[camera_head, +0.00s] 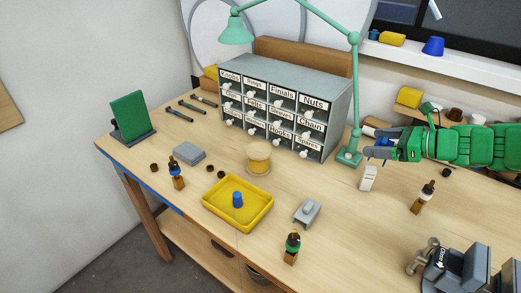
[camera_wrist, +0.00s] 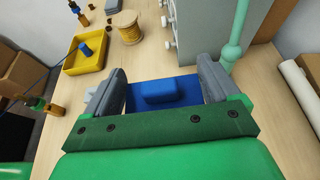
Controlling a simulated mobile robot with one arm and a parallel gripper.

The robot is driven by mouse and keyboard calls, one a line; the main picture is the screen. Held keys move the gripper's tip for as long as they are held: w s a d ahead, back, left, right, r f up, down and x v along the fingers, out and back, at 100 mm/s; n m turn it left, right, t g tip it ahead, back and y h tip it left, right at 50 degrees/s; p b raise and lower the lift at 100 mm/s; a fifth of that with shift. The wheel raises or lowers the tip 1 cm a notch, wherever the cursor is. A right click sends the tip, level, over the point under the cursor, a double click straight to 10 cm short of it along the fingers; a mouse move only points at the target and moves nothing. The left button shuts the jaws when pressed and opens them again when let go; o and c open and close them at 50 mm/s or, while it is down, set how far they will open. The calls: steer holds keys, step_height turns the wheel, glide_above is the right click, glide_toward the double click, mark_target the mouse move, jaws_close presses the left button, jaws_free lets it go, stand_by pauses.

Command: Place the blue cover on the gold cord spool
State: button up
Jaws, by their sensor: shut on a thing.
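My gripper (camera_head: 378,143) is at the right of the head view, raised above the bench near the lamp's base. In the wrist view my gripper (camera_wrist: 163,82) is shut on the blue cover (camera_wrist: 165,93), a flat blue piece with a raised block in its middle, held between both fingers. In the head view the cover is mostly hidden by the fingers. The gold cord spool (camera_head: 258,157) stands upright on the bench in front of the drawer cabinet, left of my gripper and apart from it. It also shows at the top of the wrist view (camera_wrist: 127,27).
A grey drawer cabinet (camera_head: 340,100) stands behind the spool; a green lamp (camera_head: 355,85) rises between it and my gripper. A yellow tray (camera_head: 212,199) with a blue piece (camera_head: 238,200) lies in front. A grey block (camera_head: 307,211) and a white box (camera_head: 367,178) stand nearby.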

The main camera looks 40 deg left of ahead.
steer(key=s+a+r, duration=0.3)
steer(key=s+a, duration=0.7)
steer(key=a, duration=0.1)
steer(key=s+a+r, duration=0.3)
steer(key=s+a, duration=0.6)
steer(key=a, duration=0.3)
glide_above(256, 149)
step_height(256, 149, down, 9)
steer(key=shift+s+d+f, duration=0.1)
steer(key=shift+f, duration=0.1)
steer(key=shift+w+a+f, duration=0.2)
steer(key=shift+f, duration=1.55)
steer(key=shift+f, duration=0.1)
steer(key=o, duration=0.8)
